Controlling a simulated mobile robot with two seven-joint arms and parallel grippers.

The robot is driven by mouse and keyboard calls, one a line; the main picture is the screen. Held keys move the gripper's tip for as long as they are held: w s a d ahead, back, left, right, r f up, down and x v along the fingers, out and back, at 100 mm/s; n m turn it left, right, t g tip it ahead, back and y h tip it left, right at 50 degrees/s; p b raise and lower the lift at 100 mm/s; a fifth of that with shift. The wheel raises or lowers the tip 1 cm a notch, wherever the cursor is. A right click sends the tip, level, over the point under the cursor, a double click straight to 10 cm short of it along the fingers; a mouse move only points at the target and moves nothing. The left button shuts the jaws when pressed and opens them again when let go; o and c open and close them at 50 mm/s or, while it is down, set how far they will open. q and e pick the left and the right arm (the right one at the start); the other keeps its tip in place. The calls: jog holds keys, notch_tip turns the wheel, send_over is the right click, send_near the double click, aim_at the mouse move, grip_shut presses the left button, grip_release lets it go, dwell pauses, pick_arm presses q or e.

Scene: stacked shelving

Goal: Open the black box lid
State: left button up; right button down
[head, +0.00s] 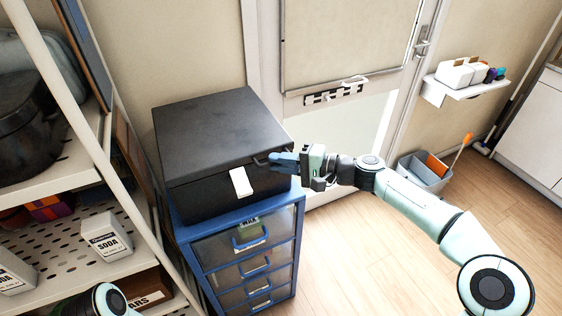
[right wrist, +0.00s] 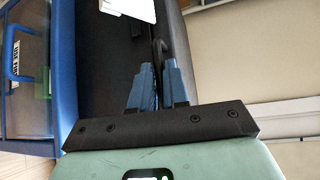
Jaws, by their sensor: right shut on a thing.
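The black box (head: 205,198) stands on a blue drawer unit, with its dark lid (head: 215,125) lying down over it. A white label (head: 240,182) is on its front. My right gripper (head: 272,159) is at the lid's front edge near the right corner, shut on a small dark handle. In the right wrist view the blue fingers (right wrist: 158,82) close around the thin dark handle (right wrist: 158,50) beside the box front (right wrist: 108,60). Part of the handle is hidden by the fingers. A piece of my left arm shows at the bottom left, but its gripper is out of view.
The blue drawer unit (head: 200,251) holds up the box. A white shelving rack (head: 60,178) with a soda box (head: 105,236) stands close on the left. A door (head: 345,50) is behind. The wooden floor (head: 370,265) to the right is clear.

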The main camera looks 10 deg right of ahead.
jog(key=r+p, duration=0.1)
jog(key=r, duration=0.1)
jog(key=r+p, duration=0.1)
jog(key=r, duration=0.1)
jog(key=shift+w+r+p, duration=0.2)
jog(key=shift+r+p, duration=0.1)
jog(key=shift+p, duration=0.1)
pick_arm(q)
jog(key=w+r+p, duration=0.4)
jog(key=r+p, duration=0.2)
jog(key=r, duration=0.2)
jog(key=w+r+t+p, duration=0.1)
jog(key=w+r+p, duration=0.4)
jog(key=r, duration=0.4)
jog(key=shift+w+p, duration=0.15)
jog(key=shift+p, duration=0.45)
pick_arm(e)
jog(key=w+a+r, duration=0.1)
jog(key=w+r, duration=0.2)
jog(key=r, duration=0.5)
jog(key=w+a+r, duration=0.1)
jog(key=w+r, duration=0.3)
jog(key=r, duration=0.5)
jog(key=shift+w+a+r, duration=0.2)
jog(key=shift+w, duration=0.05)
jog(key=c, duration=1.2)
grip_release()
